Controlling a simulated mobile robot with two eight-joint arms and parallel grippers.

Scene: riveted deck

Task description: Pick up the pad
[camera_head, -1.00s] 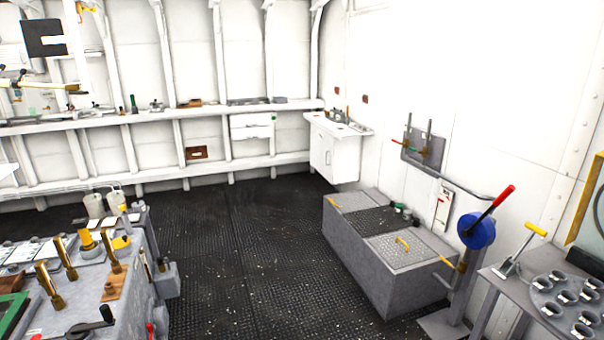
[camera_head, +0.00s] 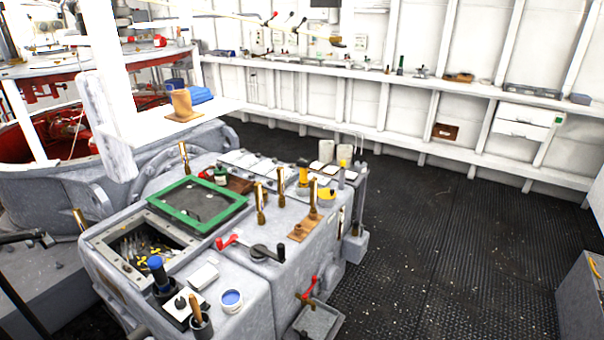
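A small white pad-like block (camera_head: 203,277) lies on the near part of the grey machine housing (camera_head: 258,275), beside an open square hatch. I cannot tell for sure that it is the pad. A blue folded stack (camera_head: 195,95) lies on a white shelf farther back, next to a tan cup-like object. Neither of my grippers is in view.
The hatch (camera_head: 97,242) holds small loose parts. A green-framed panel (camera_head: 165,203), upright brass levers and red-handled cranks (camera_head: 262,252) crowd the housing top. A blue-topped tin (camera_head: 231,300) stands near its front. The dark textured floor (camera_head: 440,250) to the right is clear.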

